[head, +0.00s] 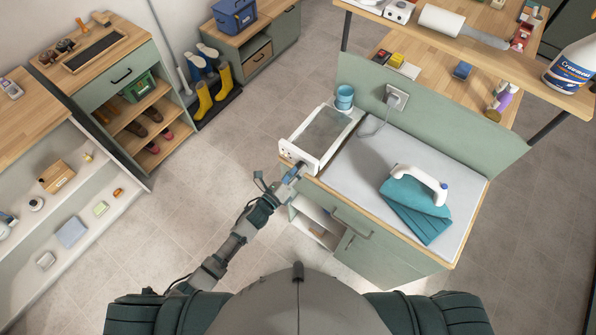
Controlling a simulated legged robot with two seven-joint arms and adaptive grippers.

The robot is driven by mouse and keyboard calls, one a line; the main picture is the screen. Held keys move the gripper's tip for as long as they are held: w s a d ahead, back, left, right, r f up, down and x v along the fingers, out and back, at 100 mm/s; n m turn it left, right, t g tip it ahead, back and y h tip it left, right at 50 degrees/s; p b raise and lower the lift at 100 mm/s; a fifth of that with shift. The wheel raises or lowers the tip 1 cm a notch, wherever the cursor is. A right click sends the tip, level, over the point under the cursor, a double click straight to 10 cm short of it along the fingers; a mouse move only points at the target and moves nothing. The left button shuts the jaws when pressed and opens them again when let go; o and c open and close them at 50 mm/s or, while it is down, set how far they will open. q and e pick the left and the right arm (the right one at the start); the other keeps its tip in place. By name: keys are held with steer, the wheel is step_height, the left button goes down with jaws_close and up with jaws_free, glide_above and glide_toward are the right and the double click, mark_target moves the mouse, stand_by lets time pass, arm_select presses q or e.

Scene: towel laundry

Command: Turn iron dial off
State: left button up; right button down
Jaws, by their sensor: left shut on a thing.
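A white framed unit (322,137) with a clear window stands at that top's left end. Small dark controls show on its near-left front. My left gripper (291,173) reaches up to this front, at its lower right corner. It is shut on a small part there, which seems to be the iron dial; the fingers mostly hide it. My right gripper is not in view.
The ironing cabinet (350,217) has an open shelf below my left gripper. A shelf with a detergent bottle (573,66) overhangs at upper right. Floor to the left is clear.

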arm_select(q)
steer(key=shift+s+d+f+n+t+y+p, duration=0.1)
steer(key=shift+n+t+y+p, duration=0.3)
steer(key=shift+n, duration=3.95)
steer(key=shift+s+a+f+n+t+y+p, duration=0.15)
steer(key=shift+n+y+p, duration=0.55)
steer(key=shift+n, duration=3.6)
steer(key=shift+d+f+n+t+y+p, duration=0.15)
steer(key=shift+n+p, duration=0.75)
steer(key=shift+n, duration=3.75)
steer(key=o, duration=1.1)
steer(key=shift+o, duration=0.2)
steer(key=shift+w+r, duration=0.15)
steer(key=v, duration=1.2)
